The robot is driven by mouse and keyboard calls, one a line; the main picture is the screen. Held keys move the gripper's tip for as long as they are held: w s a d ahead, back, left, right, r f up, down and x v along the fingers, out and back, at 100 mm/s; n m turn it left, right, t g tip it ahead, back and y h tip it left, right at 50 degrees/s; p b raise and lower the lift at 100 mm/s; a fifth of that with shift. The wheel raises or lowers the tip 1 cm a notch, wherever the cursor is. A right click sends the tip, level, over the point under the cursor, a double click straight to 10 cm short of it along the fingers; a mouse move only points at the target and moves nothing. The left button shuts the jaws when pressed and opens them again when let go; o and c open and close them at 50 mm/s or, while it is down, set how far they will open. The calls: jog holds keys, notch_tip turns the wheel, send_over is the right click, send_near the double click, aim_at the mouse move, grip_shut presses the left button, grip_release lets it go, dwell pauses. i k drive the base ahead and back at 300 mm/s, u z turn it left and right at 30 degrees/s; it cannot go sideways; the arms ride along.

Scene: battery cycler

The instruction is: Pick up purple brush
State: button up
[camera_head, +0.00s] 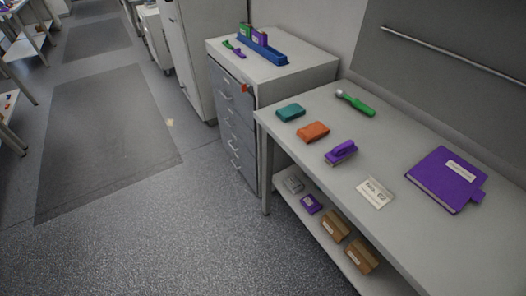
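The purple brush (341,153) lies on the grey workbench (405,165), near its front edge. It has a purple handle on top and a darker underside. An orange block (313,132) is to its left and a white labelled card (375,193) is to its right, both apart from it. My gripper is not in view.
On the bench are a teal block (291,113), a green-handled brush (358,104) and a purple binder (446,179). A lower shelf holds cardboard boxes (335,226). A drawer cabinet (233,120) stands left of the bench. The floor (150,225) in front is clear.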

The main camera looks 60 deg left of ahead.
aim_at(343, 152)
jog(key=u, duration=2.25)
jog(key=i, duration=1)
